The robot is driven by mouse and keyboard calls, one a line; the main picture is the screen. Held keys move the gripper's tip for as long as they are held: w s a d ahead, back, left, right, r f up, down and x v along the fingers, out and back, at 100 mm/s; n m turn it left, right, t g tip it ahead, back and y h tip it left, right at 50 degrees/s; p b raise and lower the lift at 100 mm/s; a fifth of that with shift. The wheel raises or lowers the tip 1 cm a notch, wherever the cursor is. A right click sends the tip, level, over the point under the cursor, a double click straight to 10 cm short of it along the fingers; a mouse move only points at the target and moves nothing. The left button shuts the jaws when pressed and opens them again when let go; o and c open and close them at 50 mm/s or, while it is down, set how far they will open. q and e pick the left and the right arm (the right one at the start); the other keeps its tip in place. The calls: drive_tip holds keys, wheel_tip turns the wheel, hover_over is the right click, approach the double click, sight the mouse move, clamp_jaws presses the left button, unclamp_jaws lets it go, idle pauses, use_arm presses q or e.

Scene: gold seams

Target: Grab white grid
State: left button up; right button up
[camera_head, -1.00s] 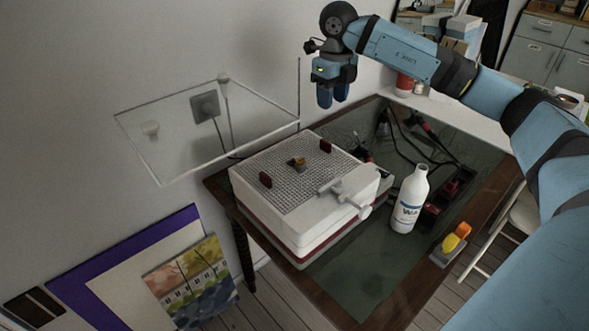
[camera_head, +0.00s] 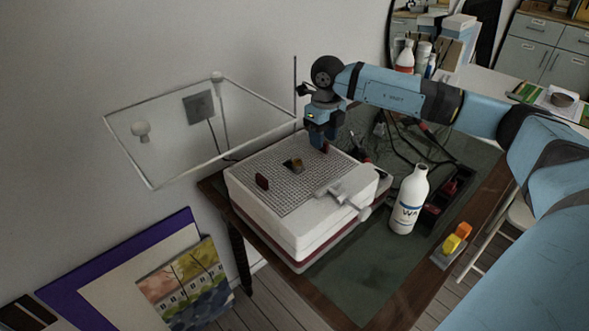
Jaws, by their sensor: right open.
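The white grid (camera_head: 290,208) is the perforated top of a white box-shaped unit on the table. A dark red handle (camera_head: 262,182) stands on its left part, and a small brown and orange piece (camera_head: 293,165) lies near its middle. My right gripper (camera_head: 322,147) is open, pointing down at the grid's far right edge, around or just over the second dark red handle (camera_head: 326,148), which is mostly hidden by the fingers. I cannot tell if they touch it. My left gripper is not in view.
A white bottle (camera_head: 408,200) stands right of the unit. A white clamp-like part (camera_head: 346,192) sits on the unit's front right. Cables and red tools lie behind. A clear shelf (camera_head: 160,178) juts from the wall at left. The table's front right (camera_head: 350,282) is clear.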

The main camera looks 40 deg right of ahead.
wheel_tip(320, 180, down, 2)
drive_tip(key=shift+f, duration=0.15)
clamp_jaws()
